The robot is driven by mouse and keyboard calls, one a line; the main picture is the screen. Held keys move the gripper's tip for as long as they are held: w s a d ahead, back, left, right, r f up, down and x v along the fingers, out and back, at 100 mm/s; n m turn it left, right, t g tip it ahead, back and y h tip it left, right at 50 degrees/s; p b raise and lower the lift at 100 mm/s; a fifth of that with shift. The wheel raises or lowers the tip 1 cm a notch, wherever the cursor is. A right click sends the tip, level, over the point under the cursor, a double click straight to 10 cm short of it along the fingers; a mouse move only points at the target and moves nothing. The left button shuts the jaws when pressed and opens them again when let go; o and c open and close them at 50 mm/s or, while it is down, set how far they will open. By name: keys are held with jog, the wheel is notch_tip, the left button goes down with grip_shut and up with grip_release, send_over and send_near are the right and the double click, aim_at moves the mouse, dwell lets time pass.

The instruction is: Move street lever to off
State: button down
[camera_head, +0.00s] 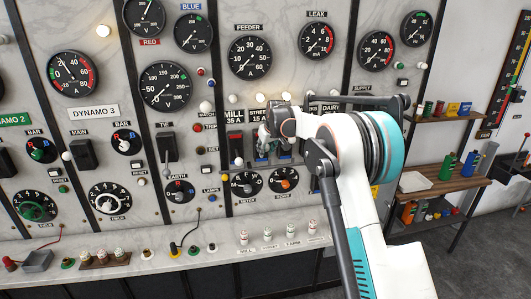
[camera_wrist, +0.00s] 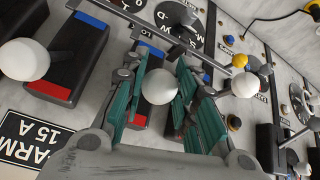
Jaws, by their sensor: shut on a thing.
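My gripper (camera_wrist: 165,88) has its teal finger pads on both sides of a white ball knob (camera_wrist: 159,87), closed on it. This appears to be the street lever, beside the FARM 15 A lever (camera_wrist: 22,60). Its black base shows a blue band (camera_wrist: 150,48) at one end and a red band (camera_wrist: 138,122) at the other. In the head view, the street label (camera_head: 260,114) shows just above my gripper (camera_head: 268,146), which hides most of the lever. Its exact angle is hard to tell.
The mill lever (camera_head: 238,161) stands close at the left in the head view. Dials (camera_head: 285,180) sit just below, and a ledge with several small plugs (camera_head: 267,234) runs beneath the panel. A wooden shelf unit (camera_head: 450,181) stands at the right.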

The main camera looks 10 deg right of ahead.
jog(key=shift+s+f+t+b, duration=0.25)
jog(key=shift+f+t+b, duration=0.55)
jog(key=shift+f+b, duration=0.65)
jog(key=shift+s+f+t+b, duration=0.25)
jog(key=shift+f+t+b, duration=0.65)
jog(key=shift+b, duration=0.95)
jog(key=shift+f, duration=0.15)
jog(key=c, duration=1.2)
grip_release()
jog(key=v, duration=1.2)
